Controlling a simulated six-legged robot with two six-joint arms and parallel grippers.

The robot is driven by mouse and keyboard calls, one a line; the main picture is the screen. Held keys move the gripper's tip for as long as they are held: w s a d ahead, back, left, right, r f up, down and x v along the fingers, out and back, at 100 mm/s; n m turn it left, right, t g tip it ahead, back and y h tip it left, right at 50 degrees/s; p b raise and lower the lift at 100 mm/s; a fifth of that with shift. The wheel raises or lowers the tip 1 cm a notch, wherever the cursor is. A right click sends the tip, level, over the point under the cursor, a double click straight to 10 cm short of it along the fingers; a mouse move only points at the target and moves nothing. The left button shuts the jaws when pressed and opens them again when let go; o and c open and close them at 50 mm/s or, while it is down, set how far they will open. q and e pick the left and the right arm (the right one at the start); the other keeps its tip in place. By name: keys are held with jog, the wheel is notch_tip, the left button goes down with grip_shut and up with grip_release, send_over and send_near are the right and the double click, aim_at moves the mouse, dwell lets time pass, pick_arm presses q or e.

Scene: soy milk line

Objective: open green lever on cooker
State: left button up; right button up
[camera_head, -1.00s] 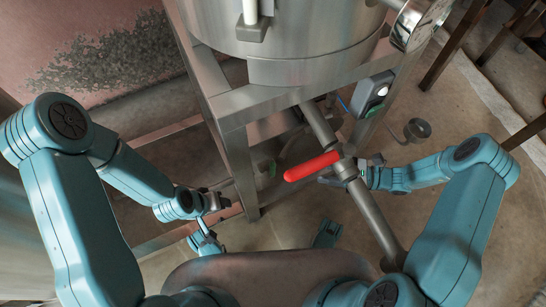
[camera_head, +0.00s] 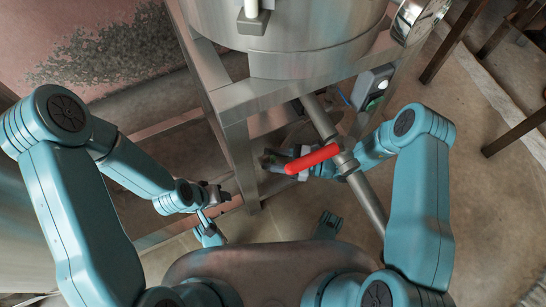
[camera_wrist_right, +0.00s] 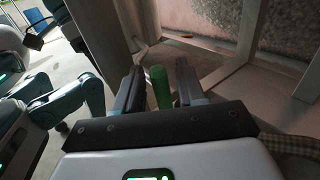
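The green lever (camera_wrist_right: 161,88) shows in the right wrist view as an upright green bar between the two fingers of my right gripper (camera_wrist_right: 158,85). The fingers stand apart, with a visible gap on either side of the lever. In the head view my right gripper (camera_head: 270,160) reaches beneath the pipe, to the left of the red lever (camera_head: 312,160); the green lever cannot be made out clearly there. The steel cooker (camera_head: 310,62) stands above on its frame. My left gripper (camera_head: 212,200) is near the frame's left leg, its fingers too small to judge.
A steel pipe (camera_head: 368,203) runs down from the cooker and carries the red lever, close to my right arm. A frame leg (camera_head: 241,165) stands left of my right gripper. A grey box (camera_head: 373,86) is on the frame's right side.

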grip_shut()
jog(key=shift+w+d+f+m+y, duration=0.15)
jog(key=shift+d+m+y, duration=0.15)
jog(key=shift+d+y, duration=0.1)
jog(key=shift+w+d+m+t+y, duration=0.25)
jog(key=shift+d+m+t+y, duration=0.25)
jog(key=shift+y, duration=0.3)
grip_release()
